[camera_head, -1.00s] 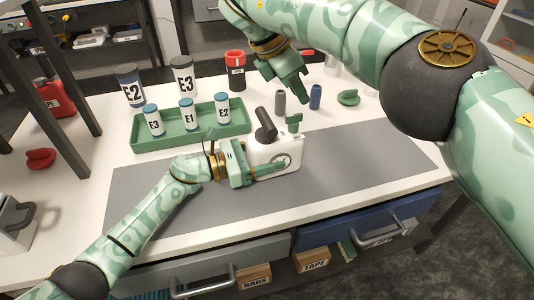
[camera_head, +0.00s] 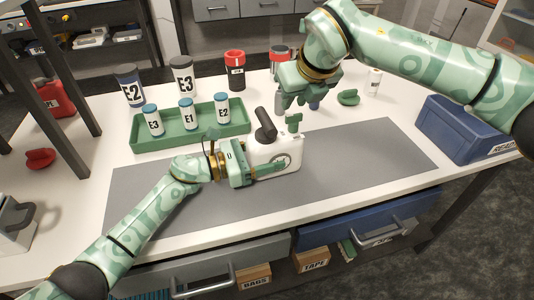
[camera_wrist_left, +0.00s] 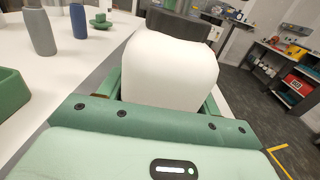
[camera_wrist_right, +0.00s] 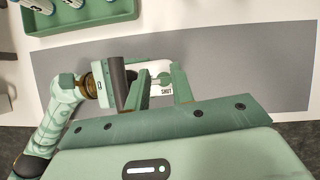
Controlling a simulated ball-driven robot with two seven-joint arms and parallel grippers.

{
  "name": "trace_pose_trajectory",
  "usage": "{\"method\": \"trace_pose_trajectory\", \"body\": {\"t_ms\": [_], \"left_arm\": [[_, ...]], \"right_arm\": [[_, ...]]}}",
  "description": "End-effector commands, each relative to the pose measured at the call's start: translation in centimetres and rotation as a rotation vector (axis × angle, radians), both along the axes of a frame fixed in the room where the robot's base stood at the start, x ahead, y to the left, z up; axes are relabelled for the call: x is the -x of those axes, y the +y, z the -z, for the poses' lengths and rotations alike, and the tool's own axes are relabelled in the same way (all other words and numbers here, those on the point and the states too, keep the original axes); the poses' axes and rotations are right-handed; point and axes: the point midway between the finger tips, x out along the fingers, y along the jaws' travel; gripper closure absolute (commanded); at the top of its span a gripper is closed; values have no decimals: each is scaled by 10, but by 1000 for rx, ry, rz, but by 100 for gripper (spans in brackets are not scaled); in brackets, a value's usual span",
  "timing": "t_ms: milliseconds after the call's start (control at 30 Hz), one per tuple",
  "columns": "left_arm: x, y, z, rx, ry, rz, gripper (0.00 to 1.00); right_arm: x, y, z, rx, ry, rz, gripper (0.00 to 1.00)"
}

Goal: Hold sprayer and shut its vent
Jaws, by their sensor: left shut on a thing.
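The white sprayer (camera_head: 287,153) stands on the grey mat, with a dark pump handle (camera_head: 265,124) on top and a green vent knob (camera_head: 293,121) at its right. My left gripper (camera_head: 272,163) is shut on the sprayer's body; its fingers flank the white body (camera_wrist_left: 172,72) in the left wrist view. My right gripper (camera_head: 290,100) is above and just behind the vent knob, apart from it. In the right wrist view its two fingers (camera_wrist_right: 160,88) are spread, with the sprayer and a "SHUT" mark below between them. The knob's setting cannot be read.
A green tray (camera_head: 190,138) with several labelled bottles lies left behind the sprayer. A grey bottle (camera_wrist_left: 40,32) and a blue bottle (camera_wrist_left: 78,20) stand behind it. A blue bin (camera_head: 455,130) is at the right. The grey mat (camera_head: 370,160) right of the sprayer is clear.

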Motion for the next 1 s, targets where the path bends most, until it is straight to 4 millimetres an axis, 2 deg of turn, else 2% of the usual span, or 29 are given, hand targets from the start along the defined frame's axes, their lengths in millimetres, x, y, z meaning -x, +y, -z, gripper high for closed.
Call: {"method": "trace_pose_trajectory", "body": {"t_ms": [267, 400, 600, 867, 1000], "left_arm": [[0, 0, 0, -1, 0, 0, 70], [0, 0, 0, -1, 0, 0, 70], [0, 0, 0, -1, 0, 0, 70], [0, 0, 0, -1, 0, 0, 70], [0, 0, 0, 0, 0, 0, 70]], "right_arm": [[0, 3, -1, 6, -2, 518, 76], [0, 4, -1, 6, -4, 912, 76], [0, 2, -1, 3, -1, 1333, 76], [1, 2, 1, 2, 3, 1634, 76], [1, 1, 30, 7, 7, 1643, 76]]}}
